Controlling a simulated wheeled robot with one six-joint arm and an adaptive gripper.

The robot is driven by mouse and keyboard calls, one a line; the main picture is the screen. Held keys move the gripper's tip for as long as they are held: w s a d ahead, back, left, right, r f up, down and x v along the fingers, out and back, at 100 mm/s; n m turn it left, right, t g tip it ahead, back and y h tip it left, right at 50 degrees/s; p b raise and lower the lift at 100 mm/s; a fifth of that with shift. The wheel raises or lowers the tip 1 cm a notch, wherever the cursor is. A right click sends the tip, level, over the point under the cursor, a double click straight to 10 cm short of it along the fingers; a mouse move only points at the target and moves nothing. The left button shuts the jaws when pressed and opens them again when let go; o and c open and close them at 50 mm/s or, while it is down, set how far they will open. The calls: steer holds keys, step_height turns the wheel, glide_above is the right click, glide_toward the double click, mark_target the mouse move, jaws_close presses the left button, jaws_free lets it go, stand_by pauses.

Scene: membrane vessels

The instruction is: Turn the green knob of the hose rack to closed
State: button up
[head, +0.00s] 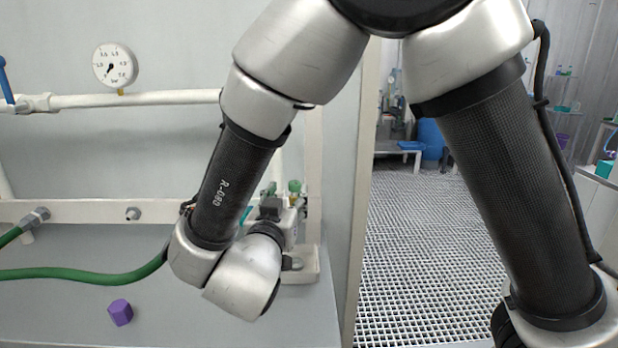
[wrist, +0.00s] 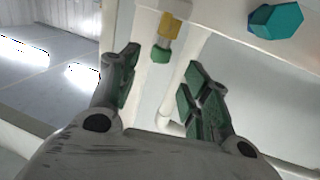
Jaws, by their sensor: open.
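The green knob (wrist: 161,55) shows in the wrist view on a short pale stem with a yellow fitting (wrist: 170,27), by a white rail. My gripper (wrist: 166,82) is open, its two green-padded fingers apart to the left and right. The knob appears in the gap between them, a little beyond the fingertips; I see no contact. In the head view, a small green knob (head: 294,186) stands upright at the right end of the hose rack (head: 95,211), beside my gripper (head: 272,200), which is mostly hidden by my wrist.
A teal hexagonal piece (wrist: 277,20) is at the upper right of the wrist view. A green hose (head: 85,274) runs along the rack, with a pressure gauge (head: 115,65) above. A purple block (head: 120,312) lies on the grey bench (head: 200,325). Grating floor (head: 425,260) lies to the right.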

mark_target(293, 186)
steer(key=x, duration=0.7)
steer(key=shift+w, duration=0.25)
steer(key=shift+c, duration=0.2)
steer(key=c, duration=1)
